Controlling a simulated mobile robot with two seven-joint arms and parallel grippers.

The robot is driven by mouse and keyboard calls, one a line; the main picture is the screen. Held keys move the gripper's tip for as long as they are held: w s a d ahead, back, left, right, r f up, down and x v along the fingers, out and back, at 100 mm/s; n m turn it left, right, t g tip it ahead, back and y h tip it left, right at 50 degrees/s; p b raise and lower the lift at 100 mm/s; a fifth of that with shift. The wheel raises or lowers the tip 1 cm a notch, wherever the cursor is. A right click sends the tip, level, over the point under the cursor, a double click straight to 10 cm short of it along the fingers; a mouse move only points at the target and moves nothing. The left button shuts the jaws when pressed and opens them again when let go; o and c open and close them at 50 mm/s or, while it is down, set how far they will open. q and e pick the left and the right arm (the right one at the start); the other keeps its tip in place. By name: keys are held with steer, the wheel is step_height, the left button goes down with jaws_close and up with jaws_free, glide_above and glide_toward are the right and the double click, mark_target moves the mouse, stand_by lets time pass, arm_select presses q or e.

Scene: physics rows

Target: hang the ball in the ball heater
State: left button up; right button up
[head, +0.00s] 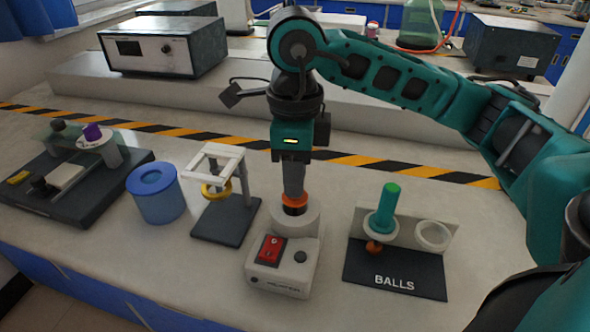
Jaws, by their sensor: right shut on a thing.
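The ball heater (284,262) is a pale box with a red switch and a round collar (296,222) on top. My right gripper (294,190) points straight down above this collar. It is shut on a ball's orange handle (294,200), which shows just under the fingers. A dark part below the handle is at the collar's opening. The ball itself is hidden, and I cannot tell if it rests in the collar. My left gripper is not in view.
Right of the heater, the black BALLS stand (394,276) holds a green-handled ball (386,208) and an empty ring (433,236). Left are a stand with a yellow ring (216,190), a blue pot (157,194) and a dark apparatus (60,190). Striped tape runs behind.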

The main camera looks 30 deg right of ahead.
steer(key=shift+f+b, duration=0.6)
steer(key=shift+f, duration=0.2)
steer(key=o, duration=1)
steer(key=shift+o, duration=0.4)
steer(key=o, duration=0.3)
steer(key=shift+r, duration=0.15)
steer(key=shift+r+p, duration=2.45)
steer(key=shift+r, duration=1)
steer(key=shift+s+f, duration=0.1)
